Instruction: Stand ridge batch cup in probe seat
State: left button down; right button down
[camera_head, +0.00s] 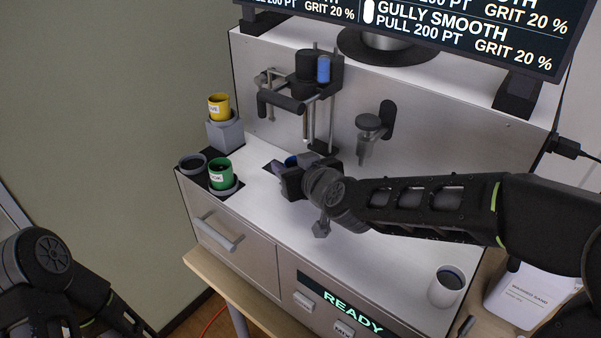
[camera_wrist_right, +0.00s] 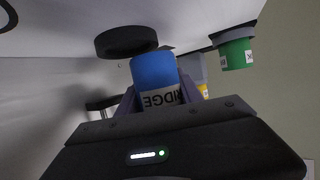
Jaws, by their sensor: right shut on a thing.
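A dark patch on the deck (camera_head: 268,167) shows beside the gripper; the probe seat is not clearly visible. My left gripper is out of view.
A green cup (camera_head: 220,174) and an empty-looking dark holder (camera_head: 192,162) are at the deck's left corner. A yellow cup (camera_head: 219,106) stands on a grey block behind them. A white cup (camera_head: 447,287) stands at front right. A nozzle (camera_head: 368,135) hangs from the back panel.

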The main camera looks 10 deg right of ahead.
jog(key=shift+w+d, duration=0.1)
jog(key=shift+w+d+f+b, duration=0.7)
jog(key=shift+d+f, duration=0.2)
jog(key=shift+f, duration=0.1)
jog(key=shift+w+d+f, duration=0.1)
jog(key=shift+w+d, duration=0.1)
jog(key=shift+s, duration=0.1)
jog(key=shift+f, duration=0.1)
jog(key=c, duration=1.1)
grip_release()
jog(key=shift+o, duration=0.2)
